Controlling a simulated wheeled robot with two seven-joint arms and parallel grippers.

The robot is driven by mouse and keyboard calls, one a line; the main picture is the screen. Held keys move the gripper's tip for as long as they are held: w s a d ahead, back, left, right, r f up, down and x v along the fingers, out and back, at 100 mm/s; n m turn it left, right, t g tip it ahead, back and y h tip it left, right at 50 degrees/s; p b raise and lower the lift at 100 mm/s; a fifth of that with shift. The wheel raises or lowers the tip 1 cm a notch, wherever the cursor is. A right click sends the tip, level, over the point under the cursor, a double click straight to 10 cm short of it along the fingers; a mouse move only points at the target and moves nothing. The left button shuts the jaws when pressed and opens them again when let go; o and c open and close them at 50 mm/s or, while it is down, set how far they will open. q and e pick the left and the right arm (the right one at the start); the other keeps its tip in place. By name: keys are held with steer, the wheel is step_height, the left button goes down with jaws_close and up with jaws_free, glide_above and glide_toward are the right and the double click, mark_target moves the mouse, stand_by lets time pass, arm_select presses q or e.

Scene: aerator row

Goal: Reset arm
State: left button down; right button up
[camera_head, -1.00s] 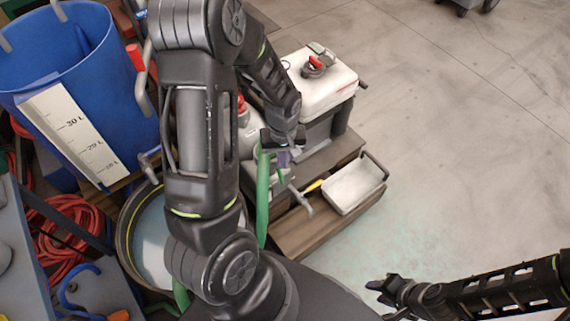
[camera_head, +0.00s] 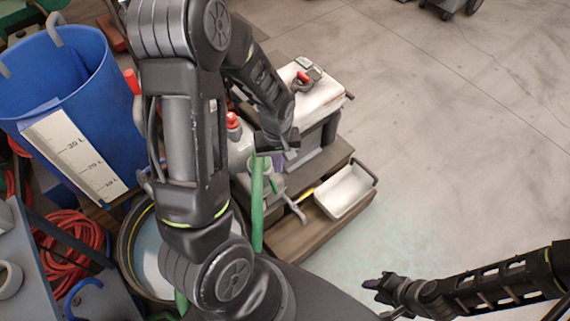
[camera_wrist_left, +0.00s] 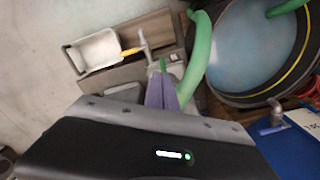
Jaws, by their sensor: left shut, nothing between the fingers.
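My left arm reaches down the middle of the head view. Its gripper (camera_head: 276,158) hangs above the wooden step, near the green hose. In the left wrist view my left gripper's purple fingers (camera_wrist_left: 162,95) are together with nothing between them, beside the green hose (camera_wrist_left: 197,60). My right gripper (camera_head: 376,286) is at the lower right of the head view, over bare floor and away from all objects. Its fingers are dark and small, so I cannot tell whether they are open.
A blue bucket (camera_head: 95,100) with a litre scale stands at the left. A round tub (camera_head: 140,262) is partly behind my left arm. A wooden step (camera_head: 300,235) bears a white tray (camera_head: 347,212) and a white-lidded box (camera_head: 315,98). Red hose (camera_head: 70,240) lies lower left.

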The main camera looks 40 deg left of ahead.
arm_select(q)
steer(key=w+d+f+m+t+h+p, duration=0.1)
steer(key=d+m+t+p, duration=0.15)
steer(key=d, duration=0.45)
steer(key=d+f+m+t+h+p, duration=0.1)
steer(key=d+f+m, duration=0.1)
steer(key=d+m, duration=0.35)
steer(key=s+d+f+n+g+h+p, duration=0.1)
steer(key=s+d+p, duration=0.3)
steer(key=s+d, duration=0.7)
steer(key=shift+s+d+g+h+p, duration=0.4)
steer(key=shift+s+g+h, duration=0.25)
steer(key=shift+g, duration=0.2)
steer(key=shift+f, duration=0.1)
